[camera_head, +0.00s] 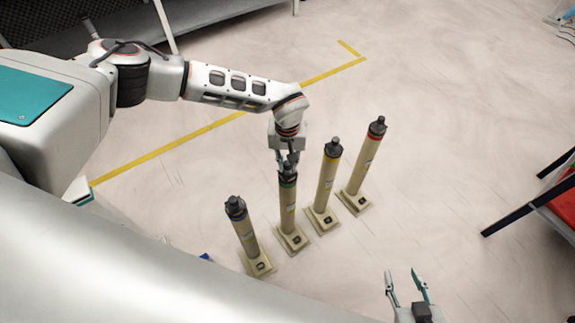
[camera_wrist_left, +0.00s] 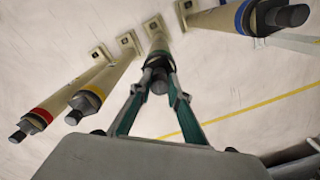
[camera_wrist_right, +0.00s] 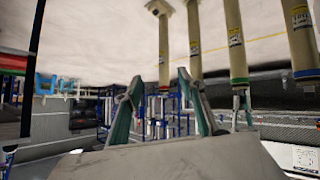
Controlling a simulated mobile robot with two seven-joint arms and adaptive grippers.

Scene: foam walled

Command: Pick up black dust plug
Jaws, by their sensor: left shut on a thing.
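Several tan posts stand in a row, each topped with a black plug. My left gripper (camera_head: 288,168) is shut at the top of the green-banded post (camera_head: 288,212), second from the left in the head view. In the left wrist view its fingers (camera_wrist_left: 156,76) close around that post's black dust plug (camera_wrist_left: 159,86). The plug appears still on the post top; fingers partly hide it. The other plugs are on the leftmost post (camera_head: 235,206), the yellow-banded post (camera_head: 333,146) and the red-banded post (camera_head: 377,125). My right gripper (camera_head: 405,284) is open and empty, apart from the posts.
The posts stand close together on square tan bases on a pale floor. A yellow floor line (camera_head: 215,125) runs behind them. A dark-framed stand with a red surface (camera_head: 562,203) is at the right edge. Open floor lies between it and the posts.

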